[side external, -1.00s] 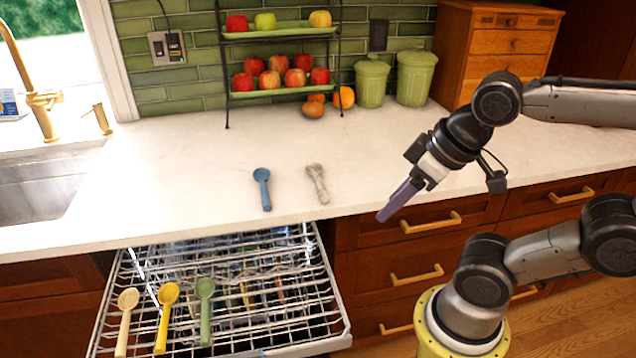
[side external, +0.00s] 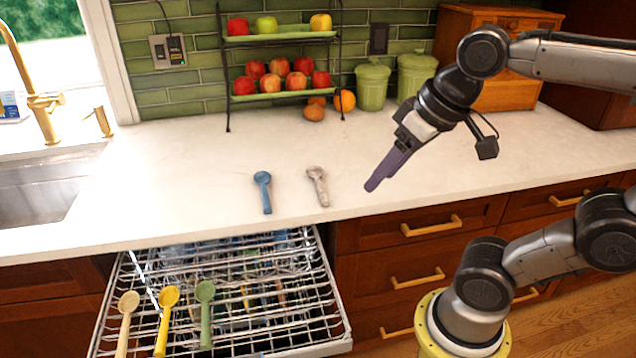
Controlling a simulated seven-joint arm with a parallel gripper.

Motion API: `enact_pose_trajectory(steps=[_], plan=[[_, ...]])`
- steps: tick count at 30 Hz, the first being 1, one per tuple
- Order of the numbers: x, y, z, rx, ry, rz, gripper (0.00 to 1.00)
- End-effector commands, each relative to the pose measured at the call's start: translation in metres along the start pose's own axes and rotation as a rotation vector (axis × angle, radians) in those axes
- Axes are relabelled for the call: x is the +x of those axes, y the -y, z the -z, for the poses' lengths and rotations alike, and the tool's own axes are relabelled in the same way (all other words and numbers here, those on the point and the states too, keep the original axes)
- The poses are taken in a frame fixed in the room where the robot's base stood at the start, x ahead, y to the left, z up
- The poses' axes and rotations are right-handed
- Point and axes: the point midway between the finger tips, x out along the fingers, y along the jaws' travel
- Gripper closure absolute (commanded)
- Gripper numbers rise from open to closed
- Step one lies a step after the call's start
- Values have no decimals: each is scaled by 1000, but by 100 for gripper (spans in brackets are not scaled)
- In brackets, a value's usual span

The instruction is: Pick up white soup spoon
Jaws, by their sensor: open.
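A white, slightly marbled spoon (side external: 319,187) lies on the pale counter, its bowl toward the wall and its handle toward the front edge. A blue spoon (side external: 263,191) lies to its left, apart from it. My gripper (side external: 372,186) has purple fingers pointing down and left, over the counter to the right of the white spoon and apart from it. The fingers overlap in this view, so the gap between them is hidden. My gripper is open, and nothing shows in it.
The dishwasher rack (side external: 335,290) is pulled out below the counter. A beige spoon (side external: 127,305), a yellow spoon (side external: 166,315) and a green spoon (side external: 205,310) lie at its left. A fruit stand (side external: 285,97) and green canisters (side external: 372,85) stand along the wall.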

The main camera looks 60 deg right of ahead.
Motion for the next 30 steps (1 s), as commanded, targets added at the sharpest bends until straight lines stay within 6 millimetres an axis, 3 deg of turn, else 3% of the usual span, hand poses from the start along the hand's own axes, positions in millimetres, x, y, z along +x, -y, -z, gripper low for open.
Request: enact_pose_trajectory(steps=[1,4,8,14,18,24,30], plan=[[-4,-1,21,42,18,-11,41],[-8,-5,58,128,58,-35,41],[-1,-16,108,239,114,-71,41],[33,-48,174,399,207,-128,41],[72,-81,207,498,276,-166,41],[129,-128,226,587,357,-201,41],[162,-153,215,632,423,-217,41]])
